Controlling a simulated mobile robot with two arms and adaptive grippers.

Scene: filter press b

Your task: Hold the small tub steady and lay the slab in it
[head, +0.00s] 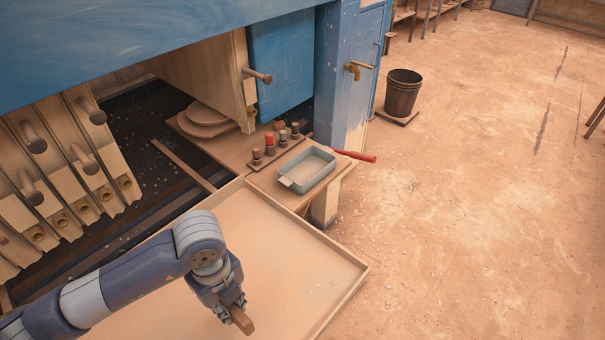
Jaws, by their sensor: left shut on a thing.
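The small tub (318,180) is a grey-blue rectangular dish with a tab on its left end. It stands upright on a wooden shelf beside the press, and its inside looks empty. My left gripper (234,306) is over the large shallow tray, in front of and to the left of the tub and well apart from it. It is shut on a small brown slab (243,321), which sticks out below the fingers. My right gripper is not in view, and nothing is holding the tub.
The shallow wooden tray (345,294) has a low raised rim. Press plates with knobs (37,145) stand at left.

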